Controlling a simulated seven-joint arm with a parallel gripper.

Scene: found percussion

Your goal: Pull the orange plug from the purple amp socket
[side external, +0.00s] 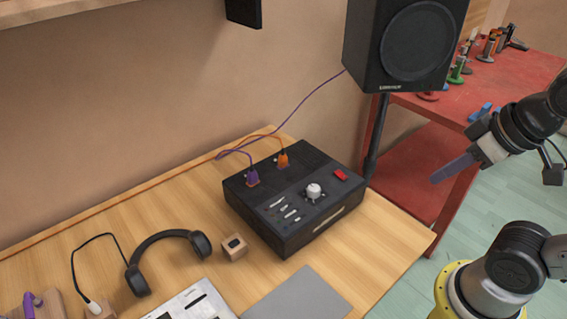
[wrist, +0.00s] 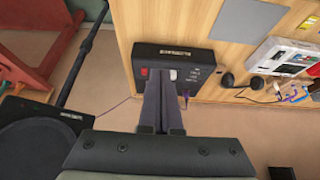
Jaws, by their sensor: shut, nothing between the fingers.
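The orange plug (side external: 282,160) stands upright in the back of the black amp box (side external: 300,225), with an orange cable leaving it to the left. The colour of its socket is too small to tell. A purple plug (side external: 252,178) stands to its left, with orange at its base. My gripper (side external: 436,181) is shut and empty, in the air to the right of the amp and well apart from the plugs. In the wrist view my gripper's fingers (wrist: 160,78) overlap the amp (wrist: 200,57) and hide the orange plug.
A black speaker (side external: 400,45) on a pole stands behind the amp. Headphones (side external: 165,245), a small wooden block (side external: 234,247) and a grey mat (side external: 298,298) lie on the wooden table (side external: 120,215). A red bench (side external: 425,110) stands at the back right.

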